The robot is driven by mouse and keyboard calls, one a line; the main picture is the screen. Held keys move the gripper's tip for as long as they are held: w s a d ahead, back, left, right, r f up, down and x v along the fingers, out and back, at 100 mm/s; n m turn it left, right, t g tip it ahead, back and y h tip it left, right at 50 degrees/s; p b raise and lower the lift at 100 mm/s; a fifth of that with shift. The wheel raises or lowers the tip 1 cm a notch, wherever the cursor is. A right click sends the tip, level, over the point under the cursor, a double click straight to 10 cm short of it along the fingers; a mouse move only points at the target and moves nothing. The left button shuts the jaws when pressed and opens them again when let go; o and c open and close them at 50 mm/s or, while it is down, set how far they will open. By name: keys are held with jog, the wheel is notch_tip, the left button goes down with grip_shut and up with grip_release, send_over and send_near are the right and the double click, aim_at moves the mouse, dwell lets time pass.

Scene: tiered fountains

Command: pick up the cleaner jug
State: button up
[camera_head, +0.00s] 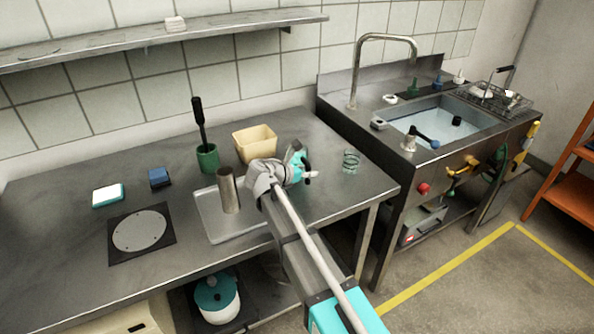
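No thing shows plainly as the cleaner jug. A round white container with a teal top (217,299) stands on the low shelf under the counter; I cannot tell if it is the jug. My gripper (309,173) is at the end of my arm, over the right part of the steel counter, well above and to the right of that container. Its fingers look small and dark, and I cannot tell if they are open or shut. Teal and white parts show around my wrist; whether a jug is behind it is unclear.
The counter (60,240) holds a beige tub (255,144), a green pot with a black-handled tool (207,157), a metal cylinder (228,190) on a tray (205,210), and a wire coil (351,161). A sink (440,122) stands right. The counter's left part is mostly clear.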

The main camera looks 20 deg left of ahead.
grip_shut()
jog(key=shift+r, duration=0.1)
notch_tip(320, 180, up, 2)
jog(key=p, duration=0.2)
jog(key=shift+r+p, duration=0.25)
jog(key=shift+p, duration=0.1)
jog(key=s+d+r+p, duration=0.6)
jog(key=d+r+p, duration=0.4)
jog(key=d, duration=0.2)
jog(key=shift+s+d+r, duration=0.15)
jog(key=shift+s+d, duration=0.05)
jog(key=shift+d, duration=0.05)
dwell(1.1)
